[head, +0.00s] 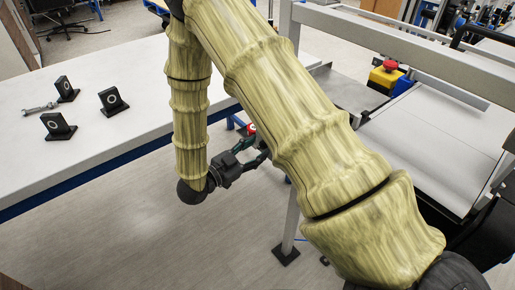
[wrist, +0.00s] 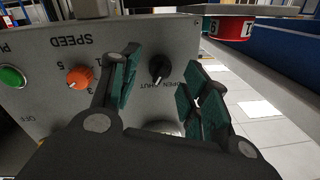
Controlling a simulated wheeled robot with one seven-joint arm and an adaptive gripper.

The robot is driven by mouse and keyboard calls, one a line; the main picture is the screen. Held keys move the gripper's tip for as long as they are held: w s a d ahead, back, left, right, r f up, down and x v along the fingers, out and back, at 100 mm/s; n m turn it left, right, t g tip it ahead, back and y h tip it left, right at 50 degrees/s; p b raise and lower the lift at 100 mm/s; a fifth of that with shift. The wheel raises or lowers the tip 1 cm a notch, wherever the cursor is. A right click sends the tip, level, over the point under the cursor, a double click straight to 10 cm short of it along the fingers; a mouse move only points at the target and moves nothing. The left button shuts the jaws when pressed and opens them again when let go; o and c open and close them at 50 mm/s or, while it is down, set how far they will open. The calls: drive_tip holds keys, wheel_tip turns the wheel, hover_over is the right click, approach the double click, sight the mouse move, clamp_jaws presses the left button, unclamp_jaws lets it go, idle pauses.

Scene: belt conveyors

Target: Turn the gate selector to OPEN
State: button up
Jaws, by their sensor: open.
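The gate selector (wrist: 159,69) is a black knob on a grey control panel (wrist: 40,47) in the wrist view. The panel appears upside down there. OPEN and SHUT are lettered just below the knob in the picture. A pale mark shows at the knob's lower end; I cannot tell surely which word it points to. My gripper (wrist: 163,75) is open, its green-padded fingers on either side of the knob in the picture, with no clear contact. In the head view my gripper (head: 255,158) is low beside the conveyor frame, partly hidden by my arm; the selector is hidden there.
An orange SPEED knob (wrist: 80,77) and a green button (wrist: 12,76) sit on the same panel, left of my fingers. A red part with white lettering (wrist: 228,27) is at the upper right. In the head view, a white table (head: 130,115) holds black brackets and a wrench.

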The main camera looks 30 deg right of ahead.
drive_tip(key=shift+w+d, duration=0.1)
drive_tip(key=shift+d, duration=0.5)
drive_tip(key=shift+c, duration=0.4)
clamp_jaws()
